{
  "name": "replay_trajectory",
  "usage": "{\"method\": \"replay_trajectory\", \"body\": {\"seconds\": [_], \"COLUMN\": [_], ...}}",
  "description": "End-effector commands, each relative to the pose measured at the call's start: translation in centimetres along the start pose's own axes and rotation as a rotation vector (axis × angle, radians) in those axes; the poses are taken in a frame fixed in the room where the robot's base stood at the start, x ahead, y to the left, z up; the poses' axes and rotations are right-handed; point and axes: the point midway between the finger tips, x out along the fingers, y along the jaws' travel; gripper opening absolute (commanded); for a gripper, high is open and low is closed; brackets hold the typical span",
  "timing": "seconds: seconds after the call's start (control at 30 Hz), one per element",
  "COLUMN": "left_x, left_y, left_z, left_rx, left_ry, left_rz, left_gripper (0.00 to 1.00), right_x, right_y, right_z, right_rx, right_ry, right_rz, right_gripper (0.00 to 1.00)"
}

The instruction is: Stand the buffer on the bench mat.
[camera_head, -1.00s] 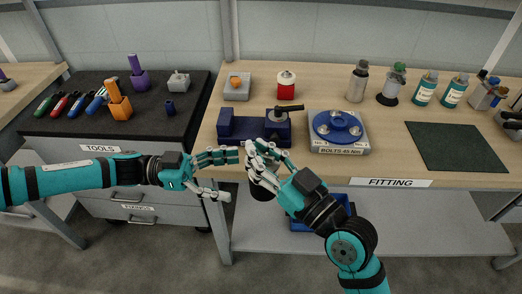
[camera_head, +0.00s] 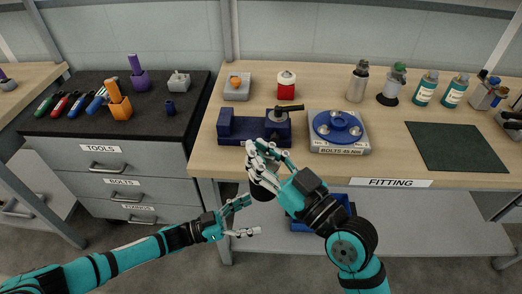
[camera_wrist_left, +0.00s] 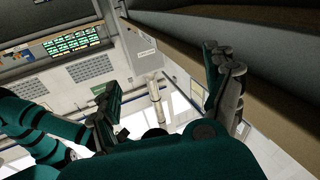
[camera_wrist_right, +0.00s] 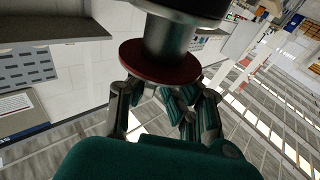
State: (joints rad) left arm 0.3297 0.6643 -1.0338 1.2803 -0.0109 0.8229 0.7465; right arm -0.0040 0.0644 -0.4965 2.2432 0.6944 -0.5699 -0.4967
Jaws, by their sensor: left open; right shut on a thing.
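The buffer, a dark cylinder with a dark red disc (camera_wrist_right: 160,66), is in my right gripper (camera_wrist_right: 166,105), which is shut on it. In the head view, my right gripper (camera_head: 264,158) is in front of the bench edge, and the buffer's dark body (camera_head: 261,190) shows below the fingers, partly hidden by the hand. The bench mat (camera_head: 455,147), a dark green-black rectangle, lies bare on the wooden bench at the right. My left gripper (camera_head: 252,215) is open and empty, below and apart from the right one; its spread fingers show in the left wrist view (camera_wrist_left: 165,92).
A blue vise (camera_head: 240,128) and a grey bolt stand with a blue ring (camera_head: 340,121) stand behind my right gripper, the stand between it and the mat. Bottles (camera_head: 428,86) line the back. The bench front edge carries a FITTING label (camera_head: 390,183).

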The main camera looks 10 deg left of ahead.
Motion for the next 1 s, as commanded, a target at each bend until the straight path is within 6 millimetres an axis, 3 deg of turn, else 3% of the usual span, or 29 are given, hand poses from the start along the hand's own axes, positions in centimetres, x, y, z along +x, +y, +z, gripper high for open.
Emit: {"method": "replay_trajectory", "body": {"seconds": [0.03, 0.23, 0.47, 0.57, 0.77, 1.0], "left_x": [-0.4, -4.2, -10.9, -14.1, -20.2, -26.7], "left_y": [-0.9, -4.3, -4.1, -2.6, 2.4, 11.0], "left_z": [2.5, 11.6, 21.4, 25.2, 31.9, 38.1], "left_rx": [-0.005, 0.000, -0.051, -0.089, -0.186, -0.332], "left_ry": [-0.027, -0.213, -0.477, -0.596, -0.830, -1.094], "left_rz": [-0.090, -0.405, -0.658, -0.735, -0.837, -0.888], "left_gripper": [0.86, 0.86, 0.86, 0.86, 0.86, 0.86], "right_x": [0.0, 0.0, 0.0, 0.0, 0.0, 0.0], "right_y": [0.0, 0.0, 0.0, 0.0, 0.0, 0.0], "right_z": [-0.2, -0.2, -0.2, -0.2, -0.2, -0.2], "right_rx": [-0.001, -0.001, -0.001, -0.001, -0.001, -0.001], "right_ry": [0.005, 0.005, 0.005, 0.005, 0.005, 0.005], "right_rz": [0.001, 0.000, 0.000, 0.001, 0.001, 0.001], "right_gripper": [0.00, 0.00, 0.00, 0.00, 0.00, 0.00]}}
